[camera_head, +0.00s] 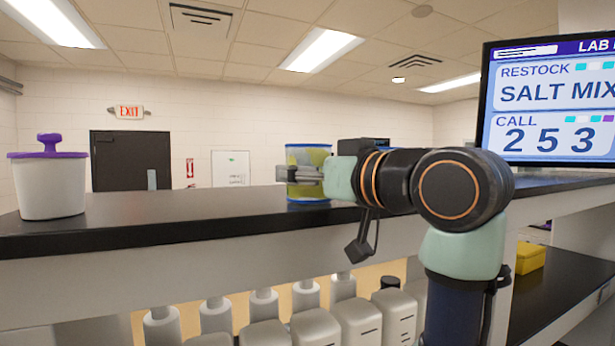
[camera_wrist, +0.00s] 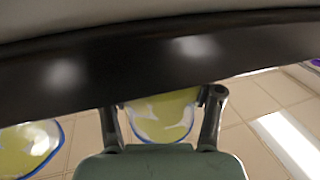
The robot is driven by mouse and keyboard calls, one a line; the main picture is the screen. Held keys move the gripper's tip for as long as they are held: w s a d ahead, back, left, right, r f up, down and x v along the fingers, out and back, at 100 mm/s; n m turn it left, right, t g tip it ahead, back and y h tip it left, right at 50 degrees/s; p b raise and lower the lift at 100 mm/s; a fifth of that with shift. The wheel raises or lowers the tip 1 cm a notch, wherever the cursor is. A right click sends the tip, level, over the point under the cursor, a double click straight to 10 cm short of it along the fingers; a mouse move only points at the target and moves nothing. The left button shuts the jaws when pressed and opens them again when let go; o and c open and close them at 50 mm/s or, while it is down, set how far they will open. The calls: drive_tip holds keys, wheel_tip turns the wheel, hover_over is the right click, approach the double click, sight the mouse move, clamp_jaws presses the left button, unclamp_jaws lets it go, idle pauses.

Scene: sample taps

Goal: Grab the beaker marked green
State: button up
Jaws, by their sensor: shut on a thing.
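A clear beaker with blue rims and yellow-green contents (camera_head: 308,155) stands upright at the shelf in the head view. My gripper (camera_head: 305,174) is around its middle, with a finger across its near side. In the wrist view the same beaker (camera_wrist: 162,116) sits between the two fingers of my gripper (camera_wrist: 162,97), which are shut on it. A second similar yellow-green beaker with a blue rim (camera_wrist: 28,146) lies apart at the lower left of the wrist view. I cannot make out a green mark on either one.
A white container with a purple lid (camera_head: 50,185) stands on the dark shelf top (camera_head: 160,216) at the left. A monitor (camera_head: 550,100) stands at the right. The shelf between container and gripper is clear.

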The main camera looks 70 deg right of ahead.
wheel_tip(320, 180, up, 20)
drive_tip(key=p, duration=0.1)
